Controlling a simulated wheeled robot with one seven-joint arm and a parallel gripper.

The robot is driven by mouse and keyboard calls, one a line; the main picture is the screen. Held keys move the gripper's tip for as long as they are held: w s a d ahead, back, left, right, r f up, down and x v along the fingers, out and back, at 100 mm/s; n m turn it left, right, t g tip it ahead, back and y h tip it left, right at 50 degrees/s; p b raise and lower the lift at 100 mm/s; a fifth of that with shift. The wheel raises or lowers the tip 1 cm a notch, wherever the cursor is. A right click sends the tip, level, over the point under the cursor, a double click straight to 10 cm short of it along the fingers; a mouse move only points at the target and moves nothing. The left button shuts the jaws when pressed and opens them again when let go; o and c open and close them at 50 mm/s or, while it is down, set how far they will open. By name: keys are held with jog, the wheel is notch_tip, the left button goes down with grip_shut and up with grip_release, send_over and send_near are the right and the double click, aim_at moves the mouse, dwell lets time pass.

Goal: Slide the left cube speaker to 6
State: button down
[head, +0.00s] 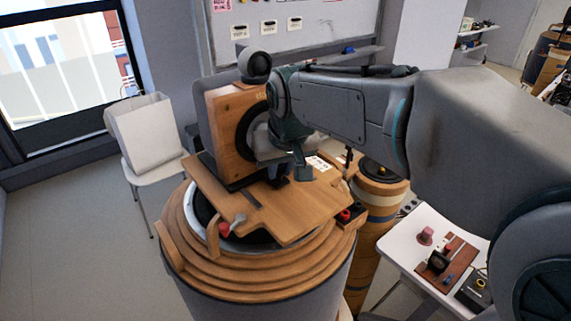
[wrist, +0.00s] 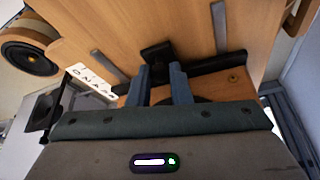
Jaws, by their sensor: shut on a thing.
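The wooden cube speaker (head: 224,122), with a dark round cone on its face, stands upright on a wooden board (head: 215,190) in the head view. My gripper (head: 290,176) is low in front of it, over the board. In the wrist view my gripper (wrist: 163,78) has its two fingers close around a small black tab (wrist: 156,53) near the speaker's base. Part of the speaker's wooden face (wrist: 135,96) shows behind the fingers. A white scale card (wrist: 92,86) lies beside it; its digits are too small to read surely. My arm hides the area right of the speaker.
The board rests on a round ringed wooden drum (head: 255,277). Grey slots (wrist: 114,73) run in the board. A red knob (head: 345,214) sits at its right edge. A second drum (head: 378,190) stands behind right. A white side table (head: 405,255) holds small parts.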

jog(key=c, duration=1.3)
grip_release()
jog(key=b+v, duration=0.1)
jog(key=v, duration=1.2)
jog(key=shift+s+r, duration=0.15)
jog(key=shift+r, duration=0.25)
jog(key=s+d+f+m, duration=0.1)
jog(key=s+d+f, duration=0.2)
jog(key=d+f, duration=0.2)
jog(key=s+d+f+m+h, duration=0.1)
jog(key=s+d+f, duration=0.3)
jog(key=f, duration=0.5)
jog(key=s+d+f+m, duration=0.2)
jog(key=s+d+f, duration=0.2)
jog(key=d+f, duration=0.2)
jog(key=shift+s+f+g+h, duration=0.1)
jog(key=shift+f+g+h, duration=0.1)
jog(key=shift+f, duration=0.35)
jog(key=shift+s+f+g+h, duration=0.1)
jog(key=shift+s+f+g, duration=0.1)
jog(key=shift+f, duration=0.3)
